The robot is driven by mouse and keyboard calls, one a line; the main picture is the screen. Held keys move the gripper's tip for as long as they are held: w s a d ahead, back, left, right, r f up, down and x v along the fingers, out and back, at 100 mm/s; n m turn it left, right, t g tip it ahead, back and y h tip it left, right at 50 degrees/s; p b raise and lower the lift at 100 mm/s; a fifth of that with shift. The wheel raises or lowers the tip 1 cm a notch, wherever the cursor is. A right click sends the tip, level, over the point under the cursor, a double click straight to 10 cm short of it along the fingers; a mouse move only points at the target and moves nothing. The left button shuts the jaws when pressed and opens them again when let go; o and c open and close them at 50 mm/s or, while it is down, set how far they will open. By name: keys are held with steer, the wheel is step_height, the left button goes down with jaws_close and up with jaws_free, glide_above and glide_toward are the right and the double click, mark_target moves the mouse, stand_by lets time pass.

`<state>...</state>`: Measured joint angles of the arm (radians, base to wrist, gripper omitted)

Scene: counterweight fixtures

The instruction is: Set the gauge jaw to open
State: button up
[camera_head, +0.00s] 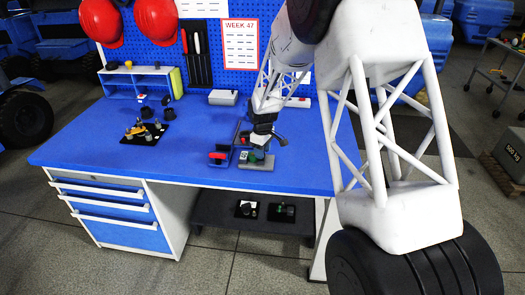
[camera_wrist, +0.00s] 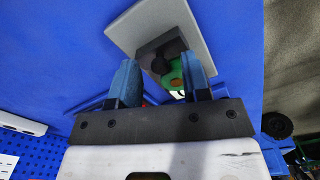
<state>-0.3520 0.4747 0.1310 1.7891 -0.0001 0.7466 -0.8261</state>
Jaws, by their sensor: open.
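A fixture with a light grey plate (camera_head: 257,167) stands near the front edge of the blue workbench. It carries a dark block and a green round part (camera_head: 256,155). In the wrist view, the grey plate (camera_wrist: 190,22), the dark block (camera_wrist: 160,47) and the green part (camera_wrist: 175,76) lie beyond the fingertips. I cannot tell which part is the gauge jaw or how it is set. My gripper (camera_head: 262,141) is just above the fixture. In the wrist view my gripper (camera_wrist: 160,60) is open, its two blue fingers apart; contact is unclear. The right finger partly hides the green part.
A red-and-dark device (camera_head: 218,157) stands close left of the fixture. A black tray with small parts (camera_head: 145,133) lies farther left. A light grey box (camera_head: 223,97) is at the back. The bench front-left is clear. A shelf (camera_head: 250,215) below holds small trays.

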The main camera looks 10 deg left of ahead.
jaws_close()
stand_by(0.3)
steer(key=shift+d, duration=0.7)
jaws_free()
steer(key=shift+r, duration=0.1)
